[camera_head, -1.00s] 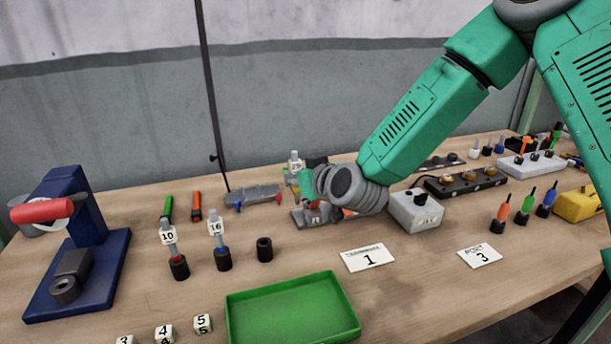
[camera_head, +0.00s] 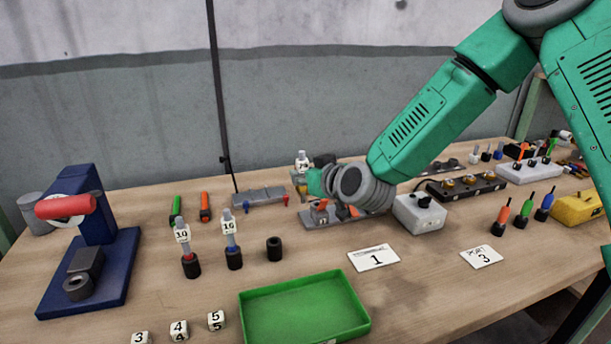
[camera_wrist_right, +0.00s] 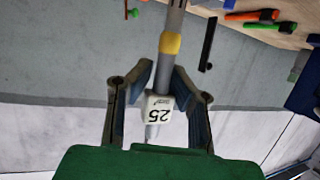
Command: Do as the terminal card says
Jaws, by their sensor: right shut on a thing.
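My right gripper (camera_head: 304,176) is shut on a grey tool with a yellow band and a white tag. In the right wrist view the tag of the tool (camera_wrist_right: 158,110) reads 25, and the fingers (camera_wrist_right: 163,84) close around it from both sides. In the head view the tool (camera_head: 302,159) stands upright above the table's back. A card (camera_head: 374,258) shows a large 1 and a card (camera_head: 481,257) a large 3; their small headings are blurred. A grey terminal device (camera_head: 322,216) with orange parts is partly hidden behind my wrist. My left gripper is not in view.
Tools tagged 10 (camera_head: 186,250) and 16 (camera_head: 231,240) stand in black holders beside an empty holder (camera_head: 275,249). A blue press (camera_head: 87,240) stands left. A green tray (camera_head: 305,310), numbered cubes (camera_head: 179,330) and a grey knob box (camera_head: 420,212) lie around. The table between cards and tray is clear.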

